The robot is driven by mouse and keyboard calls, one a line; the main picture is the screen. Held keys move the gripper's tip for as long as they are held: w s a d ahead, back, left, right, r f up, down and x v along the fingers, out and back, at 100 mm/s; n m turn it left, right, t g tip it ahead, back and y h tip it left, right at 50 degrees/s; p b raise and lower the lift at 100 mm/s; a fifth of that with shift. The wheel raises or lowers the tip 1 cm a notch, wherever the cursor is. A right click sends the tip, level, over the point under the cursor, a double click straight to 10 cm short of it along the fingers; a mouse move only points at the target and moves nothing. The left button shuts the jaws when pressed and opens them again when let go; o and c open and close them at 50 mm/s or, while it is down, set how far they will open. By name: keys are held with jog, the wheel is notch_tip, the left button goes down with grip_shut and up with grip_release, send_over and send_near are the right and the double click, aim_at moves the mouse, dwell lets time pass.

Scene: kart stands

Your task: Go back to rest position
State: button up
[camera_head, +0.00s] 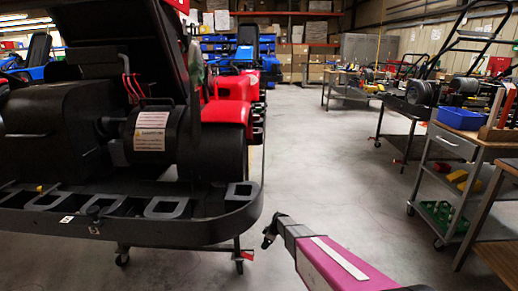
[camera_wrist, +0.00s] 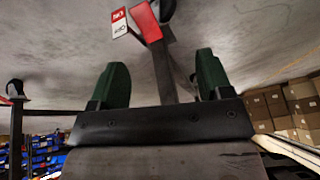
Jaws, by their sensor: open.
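My gripper (camera_head: 270,232) is at the end of my pink and grey arm, low over the floor in the head view. It is just right of the black kart (camera_head: 130,228) on its wheeled stand. In the wrist view my gripper (camera_wrist: 161,75) shows two dark green fingers standing wide apart with nothing held between them. Beyond the fingers are a grey post and a red and white tag (camera_wrist: 120,22), with pale floor behind.
The stand's caster (camera_head: 238,262) is close left of my gripper. A wheeled workbench (camera_head: 455,150) with a blue bin (camera_head: 460,119) stands on the right. A red kart (camera_head: 232,95) and stacked boxes are farther back. The middle aisle floor (camera_head: 335,165) is clear.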

jog(key=s+d+r+m+h, duration=0.1)
jog(key=s+d+r+m, duration=0.4)
jog(key=s+r, duration=0.4)
jog(key=s+d+r+m+h, duration=0.2)
jog(key=s+d+r+m, duration=0.3)
jog(key=s+r, duration=0.5)
jog(key=s+d+r+m+h, duration=0.2)
jog(key=s+d+r+m, duration=0.3)
jog(key=s+r, duration=0.4)
jog(key=shift+s+r, duration=0.3)
jog(key=shift+s, duration=0.5)
jog(key=shift+w+a, duration=0.1)
